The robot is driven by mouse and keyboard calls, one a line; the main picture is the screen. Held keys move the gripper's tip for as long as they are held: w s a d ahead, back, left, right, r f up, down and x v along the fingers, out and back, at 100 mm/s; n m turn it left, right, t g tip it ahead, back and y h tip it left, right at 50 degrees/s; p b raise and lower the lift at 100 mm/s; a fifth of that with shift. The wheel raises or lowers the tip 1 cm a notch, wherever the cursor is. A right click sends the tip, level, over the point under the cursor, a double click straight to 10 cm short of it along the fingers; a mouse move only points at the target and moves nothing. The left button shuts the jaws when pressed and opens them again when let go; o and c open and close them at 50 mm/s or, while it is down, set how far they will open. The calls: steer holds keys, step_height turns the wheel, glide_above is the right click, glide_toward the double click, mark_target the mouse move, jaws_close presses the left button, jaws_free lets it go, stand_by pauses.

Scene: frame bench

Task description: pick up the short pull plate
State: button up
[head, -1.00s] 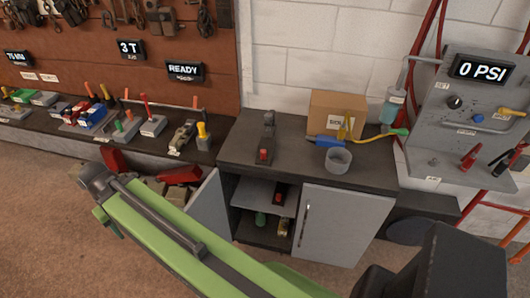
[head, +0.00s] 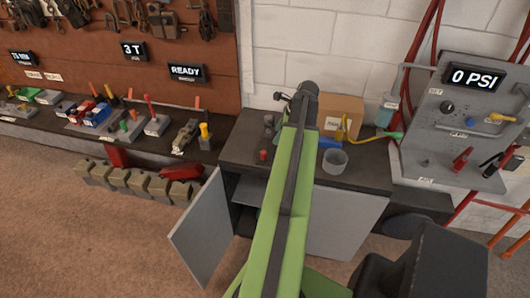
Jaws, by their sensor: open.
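I cannot make out for certain which item is the short pull plate. A dark grey piece with a red end (head: 263,155) lies on the cabinet top (head: 236,150), left of my arm, which partly covers it. My gripper (head: 282,97) shows small and dark at the far end of my green arm, above the back of the cabinet top. Its jaws are open and I see nothing held. Part of the gripper is hidden by my arm's end.
A cardboard box (head: 342,110), a grey cup (head: 335,161) and a yellow hose (head: 365,138) are right of my arm. The open cabinet door (head: 200,228) sticks out left. Several tan blocks (head: 122,180) stand on the floor. Tools line the left bench; a gauge panel (head: 455,110) is right.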

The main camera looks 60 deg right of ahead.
mark_target(265, 153)
steer(key=b+x, duration=1.1)
steer(key=shift+f, duration=0.5)
steer(key=shift+w+f+b, duration=0.15)
steer(key=shift+f+b, duration=0.15)
steer(key=shift+w+r, duration=0.1)
steer(key=b+x, duration=0.4)
steer(key=x, duration=0.1)
steer(key=shift+d+f+b, duration=0.25)
steer(key=shift+d+b, duration=0.05)
steer(key=shift+b, duration=0.1)
steer(key=shift+r, duration=0.2)
jaws_close()
